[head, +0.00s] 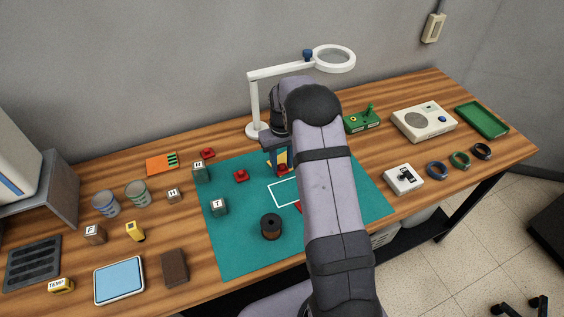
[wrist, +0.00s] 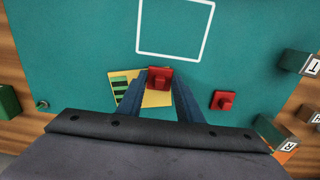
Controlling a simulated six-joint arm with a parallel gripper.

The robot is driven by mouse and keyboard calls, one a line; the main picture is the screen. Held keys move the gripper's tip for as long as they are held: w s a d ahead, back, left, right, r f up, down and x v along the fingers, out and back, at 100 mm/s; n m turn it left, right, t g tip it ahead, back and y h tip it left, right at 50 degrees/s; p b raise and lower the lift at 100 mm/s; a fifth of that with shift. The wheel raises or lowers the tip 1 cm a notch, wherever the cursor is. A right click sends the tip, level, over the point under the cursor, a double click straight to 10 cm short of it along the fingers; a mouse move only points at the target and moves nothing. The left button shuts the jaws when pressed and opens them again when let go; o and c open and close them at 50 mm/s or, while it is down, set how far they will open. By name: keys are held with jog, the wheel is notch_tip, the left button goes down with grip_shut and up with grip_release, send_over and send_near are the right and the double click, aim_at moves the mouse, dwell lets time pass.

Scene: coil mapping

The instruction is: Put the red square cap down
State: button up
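The red square cap (wrist: 159,78) sits between the fingertips of my gripper (wrist: 160,82) in the wrist view, with a finger against each side. My gripper is shut on it. In the head view my gripper (head: 281,165) is over the teal mat (head: 235,255), and the red cap (head: 283,168) shows only in part beside my arm. In the wrist view a yellow card (wrist: 155,99) with green and dark stripes lies below the cap. A white square outline (wrist: 138,35) is on the mat ahead of it. The gap between cap and card is hard to judge.
Another red cap (head: 241,175) lies on the mat; it also shows in the wrist view (wrist: 223,100). A white magnifier lamp (head: 254,105) rises behind.

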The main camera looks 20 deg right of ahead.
aim_at(282, 167)
jog(key=shift+r, duration=0.15)
notch_tip(282, 167, up, 12)
jog(key=b, duration=0.3)
jog(key=shift+b, duration=0.35)
jog(key=s+a+f, duration=0.2)
jog(key=s+a, duration=0.1)
jog(key=s, duration=0.6)
jog(key=s+a+f, duration=0.2)
jog(key=s+a, duration=0.2)
jog(key=s, duration=0.5)
jog(key=s+a+f, duration=0.2)
jog(key=s+a, duration=0.2)
jog(key=s, duration=0.5)
jog(key=shift+s, duration=0.25)
dwell(3.7)
